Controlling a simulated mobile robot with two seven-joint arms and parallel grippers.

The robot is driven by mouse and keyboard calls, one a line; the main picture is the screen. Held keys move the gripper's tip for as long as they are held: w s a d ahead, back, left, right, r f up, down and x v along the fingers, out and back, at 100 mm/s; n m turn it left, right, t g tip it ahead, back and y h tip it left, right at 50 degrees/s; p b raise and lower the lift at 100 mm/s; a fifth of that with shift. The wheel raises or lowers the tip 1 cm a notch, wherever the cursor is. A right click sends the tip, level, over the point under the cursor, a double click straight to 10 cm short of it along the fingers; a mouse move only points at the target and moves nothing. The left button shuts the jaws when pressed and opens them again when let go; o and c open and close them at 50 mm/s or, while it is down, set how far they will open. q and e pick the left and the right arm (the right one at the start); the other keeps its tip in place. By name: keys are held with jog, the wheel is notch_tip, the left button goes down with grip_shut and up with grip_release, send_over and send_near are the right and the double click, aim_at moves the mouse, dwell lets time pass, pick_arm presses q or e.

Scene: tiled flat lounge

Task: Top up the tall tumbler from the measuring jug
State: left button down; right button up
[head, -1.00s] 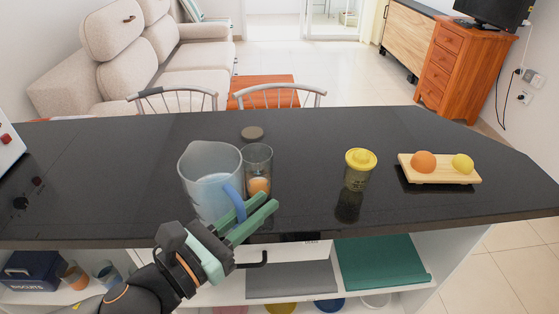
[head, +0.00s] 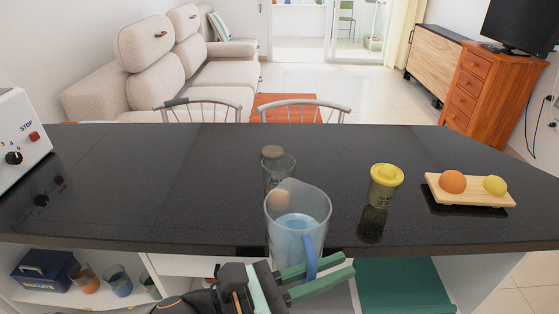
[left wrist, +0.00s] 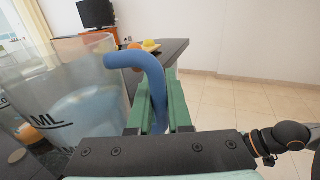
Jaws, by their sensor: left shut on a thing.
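The measuring jug (head: 292,232) is clear with a blue handle and holds pale bluish liquid. It looks about upright at the counter's front edge; its base clearance is hard to judge. My left gripper (head: 345,267) is shut on the blue handle, which also shows between the green fingers in the left wrist view (left wrist: 158,90). The jug's marked wall (left wrist: 75,95) fills the left of that view. The tall tumbler (head: 279,170) is clear glass and stands just behind the jug, which hides its lower part. Something orange-brown shows low in it. My right gripper is not in view.
A yellow-lidded jar (head: 386,187) stands to the right on the dark counter (head: 140,190). A wooden board (head: 470,198) beyond it bears an orange and a yellow fruit. The counter's left middle is clear.

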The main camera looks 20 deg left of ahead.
aim_at(328, 217)
pick_arm(q)
jog(key=w+r+n+p, duration=0.1)
jog(key=r, duration=0.1)
jog(key=w+a+r+n+p, duration=0.1)
jog(key=r+n+p, duration=0.1)
jog(key=w+r+n+g+p, duration=0.1)
jog(key=r+n+p, duration=0.1)
jog(key=shift+w+a+r+y, duration=0.25)
jog(key=shift+a+r+y, duration=0.05)
jog(key=shift+a+r, duration=0.1)
jog(key=f+b, duration=0.1)
jog(key=b, duration=0.4)
jog(key=shift+w+a+n, duration=0.15)
jog(key=shift+w+n, duration=0.15)
jog(key=shift+w, duration=0.1)
jog(key=b, duration=0.3)
jog(key=shift+w+a+r, duration=0.1)
jog(key=shift+r, duration=0.25)
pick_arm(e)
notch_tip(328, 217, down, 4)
pick_arm(q)
jog(key=shift+w+a+r+n+p, duration=0.15)
jog(key=shift+r+n+p, duration=0.1)
jog(key=shift+r+p, duration=0.35)
jog(key=shift+w+a+r+n+p, duration=0.15)
jog(key=shift+r+n+p, duration=0.1)
jog(key=shift+r+p, duration=0.35)
jog(key=shift+w, duration=0.1)
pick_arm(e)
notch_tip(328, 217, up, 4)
